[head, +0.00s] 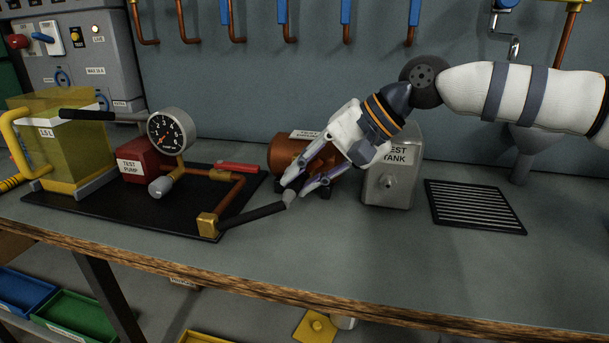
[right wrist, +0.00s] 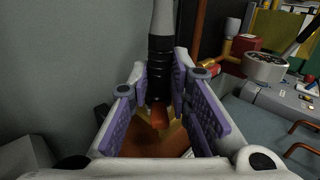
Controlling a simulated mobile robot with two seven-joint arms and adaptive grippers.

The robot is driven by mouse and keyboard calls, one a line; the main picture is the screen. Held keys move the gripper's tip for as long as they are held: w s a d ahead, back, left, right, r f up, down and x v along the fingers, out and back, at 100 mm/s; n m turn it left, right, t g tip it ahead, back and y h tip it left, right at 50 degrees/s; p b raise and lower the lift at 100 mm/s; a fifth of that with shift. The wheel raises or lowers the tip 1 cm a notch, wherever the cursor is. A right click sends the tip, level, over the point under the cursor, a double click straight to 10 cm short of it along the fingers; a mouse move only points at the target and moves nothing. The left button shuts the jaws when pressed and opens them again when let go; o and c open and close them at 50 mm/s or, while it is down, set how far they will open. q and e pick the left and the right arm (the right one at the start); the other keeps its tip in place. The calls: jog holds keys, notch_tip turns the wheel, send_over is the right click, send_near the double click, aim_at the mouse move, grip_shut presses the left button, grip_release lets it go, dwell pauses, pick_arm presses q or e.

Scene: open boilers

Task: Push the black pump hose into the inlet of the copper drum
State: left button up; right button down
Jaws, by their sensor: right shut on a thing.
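The black pump hose (head: 252,215) runs from a brass fitting on the test pump board to my right gripper (head: 304,190). The gripper is shut on the hose near its end, and the black ribbed part (right wrist: 160,70) shows between the purple finger pads in the right wrist view. The copper drum (head: 285,152) lies behind the gripper, which covers part of it. In the wrist view its copper body (right wrist: 145,143) is below the hose. A small copper stub (right wrist: 159,117) shows at the hose's lower end. I cannot tell whether the hose is inside the inlet. My left gripper is not in view.
A grey test tank (head: 392,185) stands close right of the gripper. A black slotted grille (head: 475,205) lies farther right. The red test pump (head: 142,160) and pressure gauge (head: 171,131) stand on a black mat at left. The bench front (head: 370,260) is clear.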

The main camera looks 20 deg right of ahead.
jog(key=c, duration=1.4)
grip_release()
jog(key=shift+p+v, duration=0.4)
jog(key=shift+v, duration=0.75)
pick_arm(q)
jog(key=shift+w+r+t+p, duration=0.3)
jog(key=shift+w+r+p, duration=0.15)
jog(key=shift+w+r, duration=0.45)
pick_arm(e)
jog(key=shift+v, duration=1.35)
